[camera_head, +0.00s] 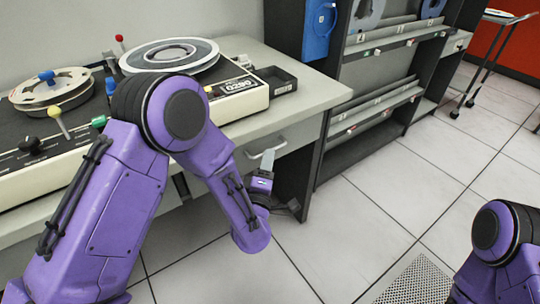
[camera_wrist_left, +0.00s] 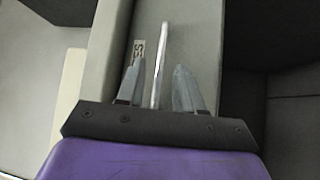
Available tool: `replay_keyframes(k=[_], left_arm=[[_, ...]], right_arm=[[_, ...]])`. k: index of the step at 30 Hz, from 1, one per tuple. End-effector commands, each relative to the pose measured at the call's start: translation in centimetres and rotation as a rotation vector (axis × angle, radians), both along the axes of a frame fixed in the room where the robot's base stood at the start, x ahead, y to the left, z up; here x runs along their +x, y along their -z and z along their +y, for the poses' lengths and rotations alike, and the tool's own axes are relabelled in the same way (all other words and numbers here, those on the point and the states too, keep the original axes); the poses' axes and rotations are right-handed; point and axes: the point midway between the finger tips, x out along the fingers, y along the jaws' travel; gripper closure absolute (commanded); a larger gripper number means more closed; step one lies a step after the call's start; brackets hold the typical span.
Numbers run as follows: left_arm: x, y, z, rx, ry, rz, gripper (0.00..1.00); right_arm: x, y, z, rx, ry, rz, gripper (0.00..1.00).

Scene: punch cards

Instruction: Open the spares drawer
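The drawer front (camera_head: 297,132) is grey and sits under the right end of the desk, looking flush with it. Its pale bar handle (camera_head: 268,154) stands out from the front. In the left wrist view the handle (camera_wrist_left: 161,62) runs between the two fingers of my left gripper (camera_wrist_left: 159,82), with a gap on each side. The fingers are apart. A partly hidden label (camera_wrist_left: 138,50) shows on the drawer front (camera_wrist_left: 190,30). In the head view my left gripper (camera_head: 264,182) is just below the handle, partly hidden by my wrist. My right gripper is out of view.
The desk (camera_head: 305,95) carries a tape machine (camera_head: 240,90) and a black tray (camera_head: 277,82). A dark rack (camera_head: 370,120) stands right of the drawer. The tiled floor (camera_head: 350,230) in front is clear. A perforated plate (camera_head: 415,283) shows at the bottom right.

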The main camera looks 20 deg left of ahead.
Motion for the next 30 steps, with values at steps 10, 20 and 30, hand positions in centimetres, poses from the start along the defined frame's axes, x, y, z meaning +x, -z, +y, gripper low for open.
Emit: replay_keyframes(k=[10,20,30], left_arm=[[3.2,-0.3,0.5,0.001,-0.002,0.003,0.64],[3.2,-0.3,0.4,0.002,-0.001,0.002,1.0],[3.2,-0.3,0.7,0.002,-0.019,0.003,1.0]], right_arm=[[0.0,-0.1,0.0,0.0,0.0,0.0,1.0],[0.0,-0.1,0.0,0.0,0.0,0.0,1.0],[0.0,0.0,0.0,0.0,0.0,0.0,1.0]])
